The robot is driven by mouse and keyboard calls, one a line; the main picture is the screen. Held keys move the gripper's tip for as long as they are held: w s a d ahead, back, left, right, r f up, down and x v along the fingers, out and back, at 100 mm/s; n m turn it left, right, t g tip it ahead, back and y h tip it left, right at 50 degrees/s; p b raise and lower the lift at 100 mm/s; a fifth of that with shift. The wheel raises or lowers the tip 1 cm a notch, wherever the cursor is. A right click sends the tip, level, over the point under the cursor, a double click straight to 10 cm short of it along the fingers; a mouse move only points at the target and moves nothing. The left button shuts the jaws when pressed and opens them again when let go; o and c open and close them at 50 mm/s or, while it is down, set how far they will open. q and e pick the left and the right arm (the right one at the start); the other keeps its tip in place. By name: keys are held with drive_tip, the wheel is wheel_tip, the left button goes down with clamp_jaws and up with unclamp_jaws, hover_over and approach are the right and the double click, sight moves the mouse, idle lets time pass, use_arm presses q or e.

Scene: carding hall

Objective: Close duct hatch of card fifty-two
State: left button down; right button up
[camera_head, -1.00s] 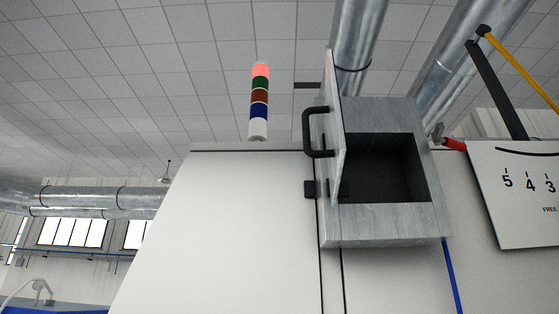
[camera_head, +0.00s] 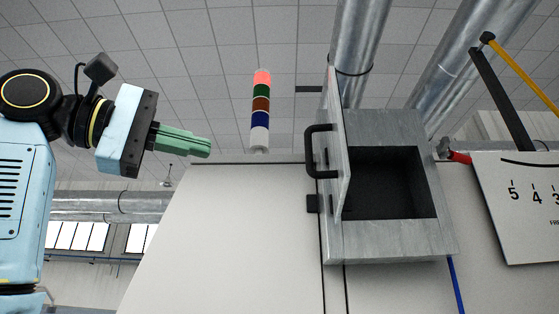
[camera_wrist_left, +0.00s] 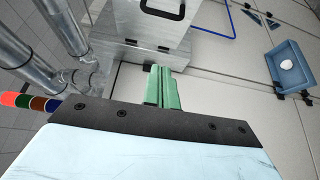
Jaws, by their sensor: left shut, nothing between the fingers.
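The duct hatch door (camera_head: 335,150) stands open on the grey metal duct box (camera_head: 395,242), swung out on its left side. Its black handle (camera_head: 315,150) faces left, and the dark opening (camera_head: 392,182) shows to the right of the door. My left gripper (camera_head: 208,148) has green fingers, shut and empty. It is in the air left of the door, well apart from the handle. In the left wrist view the green fingers (camera_wrist_left: 162,75) point toward the box (camera_wrist_left: 135,55), with the handle (camera_wrist_left: 163,9) at the top. My right gripper is not in view.
A signal lamp stack (camera_head: 261,110) stands between my left gripper and the door. Round ducts (camera_head: 358,50) rise behind the box. A numbered board (camera_head: 520,205) is at the right. A blue tray (camera_wrist_left: 289,66) shows in the left wrist view.

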use_arm(q)
drive_tip(key=w+d+p, duration=0.2)
drive_tip(key=d+p, duration=0.2)
drive_tip(key=d, duration=0.8)
drive_tip(key=shift+w+d+r+p, duration=0.25)
drive_tip(key=shift+d+r+p, duration=0.1)
